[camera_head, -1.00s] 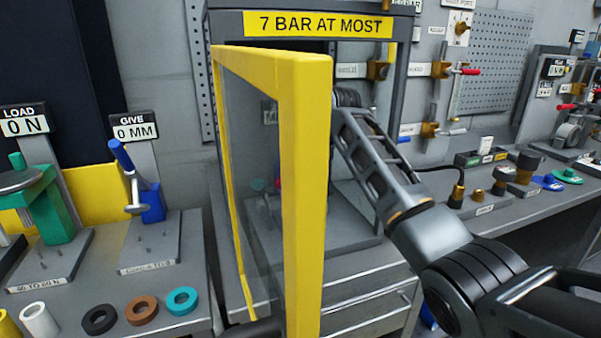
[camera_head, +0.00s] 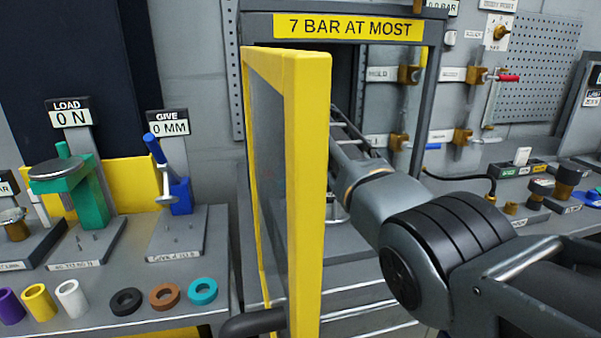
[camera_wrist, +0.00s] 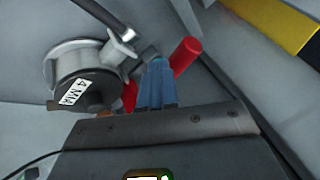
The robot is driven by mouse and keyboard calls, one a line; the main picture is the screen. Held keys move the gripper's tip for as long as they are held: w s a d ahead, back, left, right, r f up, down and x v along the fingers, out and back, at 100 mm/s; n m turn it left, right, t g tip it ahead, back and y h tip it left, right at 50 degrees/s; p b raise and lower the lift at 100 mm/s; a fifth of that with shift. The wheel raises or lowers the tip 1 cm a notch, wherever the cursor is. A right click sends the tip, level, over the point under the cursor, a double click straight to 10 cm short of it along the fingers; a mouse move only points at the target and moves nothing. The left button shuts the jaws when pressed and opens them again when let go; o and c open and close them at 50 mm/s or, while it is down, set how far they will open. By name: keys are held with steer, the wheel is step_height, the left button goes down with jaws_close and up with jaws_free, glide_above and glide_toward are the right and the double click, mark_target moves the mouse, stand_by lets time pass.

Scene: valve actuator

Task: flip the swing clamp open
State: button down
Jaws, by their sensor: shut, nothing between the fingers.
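In the wrist view my gripper (camera_wrist: 156,68) shows as two blue fingers closed together, with nothing between them. A red bar (camera_wrist: 185,57), probably the clamp's handle, runs slantwise behind the fingers and shows on both sides of them. I cannot tell whether they touch it. Left of the fingers is a round grey body (camera_wrist: 70,62) with a dark face and a partly readable "4 MA" label. A grey rod and bracket (camera_wrist: 118,40) sit above it. Which part is the swing clamp itself is unclear. In the head view the gripper is hidden behind the yellow-framed door (camera_head: 308,180).
The door stands open beside my arm, under the "7 BAR AT MOST" sign (camera_head: 347,27) on the cabinet. A bench on the left carries a green load stand (camera_head: 90,195), a blue clamp (camera_head: 180,195) and several rings. Fittings stand on the right bench.

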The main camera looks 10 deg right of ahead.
steer(key=shift+w+a+r, duration=0.2)
steer(key=shift+a+r, duration=0.05)
stand_by(0.4)
